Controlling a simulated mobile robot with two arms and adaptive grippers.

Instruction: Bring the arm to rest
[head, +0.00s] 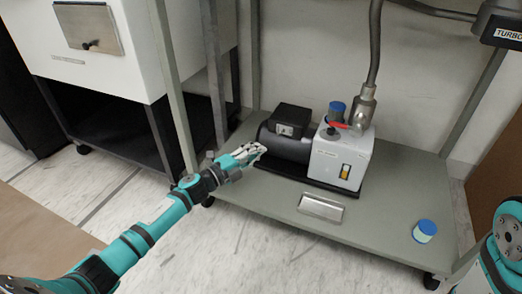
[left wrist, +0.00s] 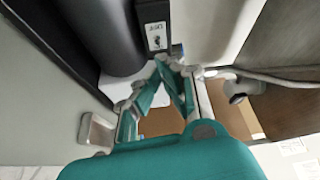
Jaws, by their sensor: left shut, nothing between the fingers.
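My left arm reaches in from the left in the head view, and its gripper (head: 250,153) is in front of the left end of the vacuum pump (head: 341,160). The gripper is shut and empty. In the left wrist view the fingertips (left wrist: 168,62) come together near the pump's switch box (left wrist: 155,27), which bears an OFF label. I cannot tell whether the fingers touch the pump. The switch box also shows in the head view (head: 291,119). Part of my right arm shows at the lower right of the head view; its gripper is out of view.
The pump stands on the grey lower shelf (head: 270,195) of a metal frame with upright posts. A metal plate (head: 321,208) and a blue-capped jar (head: 424,231) are on the shelf. A hose (head: 375,45) rises from the pump. A white cabinet (head: 130,75) stands left. Floor in front is clear.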

